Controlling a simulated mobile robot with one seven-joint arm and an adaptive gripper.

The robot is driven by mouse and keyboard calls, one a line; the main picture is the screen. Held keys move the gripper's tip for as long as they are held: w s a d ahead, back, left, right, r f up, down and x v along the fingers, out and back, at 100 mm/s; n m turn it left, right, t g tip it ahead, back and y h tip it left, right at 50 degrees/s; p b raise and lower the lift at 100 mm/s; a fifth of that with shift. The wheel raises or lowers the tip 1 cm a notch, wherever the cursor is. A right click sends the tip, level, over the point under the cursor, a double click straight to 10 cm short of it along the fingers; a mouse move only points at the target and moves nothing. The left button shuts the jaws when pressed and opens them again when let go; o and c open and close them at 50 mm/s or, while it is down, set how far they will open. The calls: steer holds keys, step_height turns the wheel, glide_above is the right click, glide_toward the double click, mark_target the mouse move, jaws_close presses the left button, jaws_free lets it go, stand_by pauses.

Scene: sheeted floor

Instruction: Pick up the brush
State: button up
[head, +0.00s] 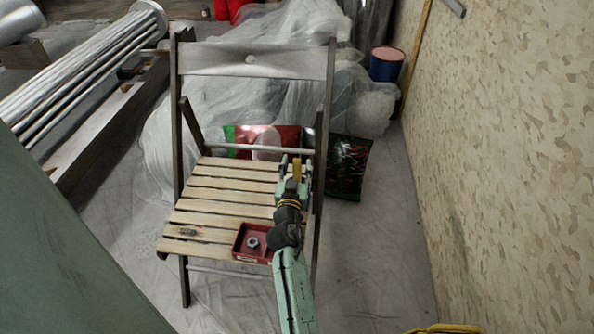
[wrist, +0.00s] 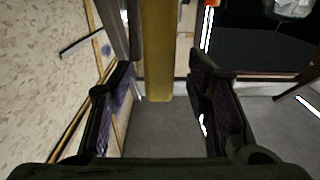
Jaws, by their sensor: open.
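My gripper (head: 293,168) is open above the right part of the slatted seat of a wooden folding chair (head: 225,186). In the wrist view its two dark fingers (wrist: 162,85) stand apart. A yellow-brown bar (wrist: 157,50) shows between them, with a gap visible on each side. In the head view a small yellow piece (head: 297,170) shows between the fingers. It looks like part of the brush, perhaps its handle, but I cannot tell for sure. No bristles can be made out, and the arm hides part of the seat.
A red tray (head: 238,254) holding a nut-like piece (head: 252,242) sits at the seat's front, beside my arm. The chair's backrest (head: 250,60) rises behind. Plastic sheeting and bags lie beyond; a patterned wall (head: 500,150) stands right.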

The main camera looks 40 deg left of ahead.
steer(key=shift+w+a, duration=0.25)
steer(key=shift+w, duration=0.2)
jaws_close()
stand_by(0.3)
